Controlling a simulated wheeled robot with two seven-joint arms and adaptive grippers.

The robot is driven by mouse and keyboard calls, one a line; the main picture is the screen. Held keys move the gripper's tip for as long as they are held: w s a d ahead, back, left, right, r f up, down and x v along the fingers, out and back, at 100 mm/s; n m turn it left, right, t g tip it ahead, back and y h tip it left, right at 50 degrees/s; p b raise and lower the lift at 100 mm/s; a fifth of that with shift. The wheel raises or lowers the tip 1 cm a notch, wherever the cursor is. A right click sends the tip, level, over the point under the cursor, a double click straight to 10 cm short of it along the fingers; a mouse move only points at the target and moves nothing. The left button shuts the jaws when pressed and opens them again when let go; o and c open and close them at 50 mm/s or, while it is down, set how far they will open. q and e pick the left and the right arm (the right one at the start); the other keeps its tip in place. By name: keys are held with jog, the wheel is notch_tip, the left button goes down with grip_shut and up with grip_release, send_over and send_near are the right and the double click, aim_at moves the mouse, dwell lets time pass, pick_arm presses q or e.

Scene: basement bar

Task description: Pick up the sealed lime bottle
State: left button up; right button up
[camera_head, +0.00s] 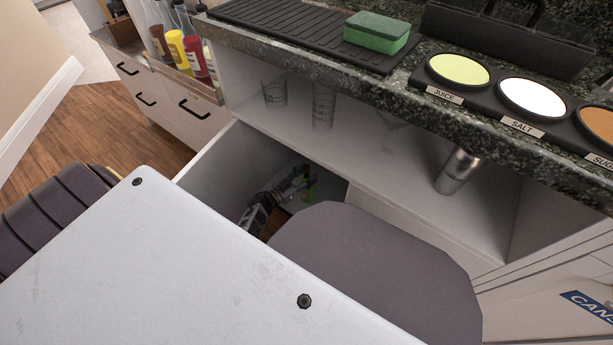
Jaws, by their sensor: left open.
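My left gripper (290,188) is low inside an open white drawer or bin (230,160) under the counter, partly hidden by my own arm. It is open. A small green item (308,192) shows beside its fingers. It is too small and covered to tell whether it is the lime bottle, or whether the fingers touch it. No other lime bottle can be made out. My right gripper is not in view.
Above is a dark granite counter (400,110) with a green sponge (377,32) and round labelled rimming trays (458,70). The shelf below holds glasses (323,105) and a metal shaker (458,170). Several bottles (175,48) stand in a rack at top left.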

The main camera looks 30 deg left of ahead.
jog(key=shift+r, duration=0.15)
pick_arm(q)
jog(key=c, duration=0.7)
grip_shut()
jog(key=shift+r, duration=0.15)
